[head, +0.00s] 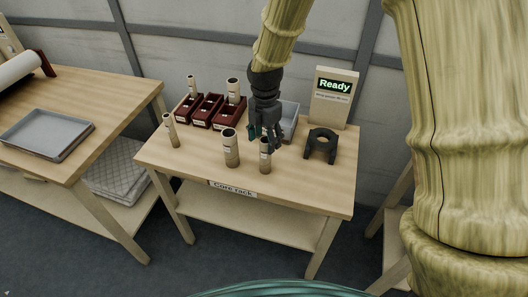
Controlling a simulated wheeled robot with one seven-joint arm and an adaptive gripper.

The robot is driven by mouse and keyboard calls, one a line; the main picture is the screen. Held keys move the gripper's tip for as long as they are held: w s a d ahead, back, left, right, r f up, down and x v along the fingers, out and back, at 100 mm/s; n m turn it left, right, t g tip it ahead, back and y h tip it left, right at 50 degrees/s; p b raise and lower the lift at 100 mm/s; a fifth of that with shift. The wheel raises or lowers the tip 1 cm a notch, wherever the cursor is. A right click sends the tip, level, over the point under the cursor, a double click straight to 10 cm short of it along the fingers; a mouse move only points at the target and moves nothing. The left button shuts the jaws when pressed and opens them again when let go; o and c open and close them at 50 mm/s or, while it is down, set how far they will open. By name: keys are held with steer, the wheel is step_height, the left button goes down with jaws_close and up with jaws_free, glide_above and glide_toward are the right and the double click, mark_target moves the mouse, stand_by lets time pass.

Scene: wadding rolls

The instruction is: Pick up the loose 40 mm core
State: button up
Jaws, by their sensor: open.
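Three loose upright cores stand on the table marked "Core rack" (300,188): a thin core (171,131) at the left, a wide core (231,149) at the front middle, and a mid-width core (265,158) to its right. Their size marks are too small to read, so I cannot tell by label which is 40 mm. My gripper (263,137) points down, open, at the top of the mid-width core. Its fingers partly hide that core's upper end. I cannot tell whether they touch it.
Dark red bins (205,112) stand at the back left, with upright cores (233,90) in some. A grey bin (289,122) is behind my gripper. A black stand (321,147) and a "Ready" display (334,96) are at the right. Another table (110,105) with a tray (48,132) is left.

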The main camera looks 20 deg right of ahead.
mark_target(266, 155)
steer(key=shift+s+f, duration=0.3)
steer(key=f, duration=0.1)
steer(key=w+f, duration=0.1)
steer(key=f, duration=0.1)
steer(key=shift+w, duration=0.3)
steer(key=shift+s+d+p, duration=0.1)
steer(key=shift+s+p, duration=0.2)
steer(key=shift+p, duration=0.1)
steer(key=shift+s+f, duration=0.15)
steer(key=shift+f, duration=0.05)
steer(key=f, duration=0.1)
steer(key=f+p, duration=0.1)
steer(key=f, duration=0.1)
steer(key=shift+w+d, duration=0.2)
steer(key=shift+w, duration=0.2)
steer(key=shift+s+f+p, duration=0.2)
steer(key=shift+f+p, duration=0.15)
steer(key=shift+f, duration=0.3)
steer(key=shift+w, duration=0.1)
steer(key=shift+c, duration=0.3)
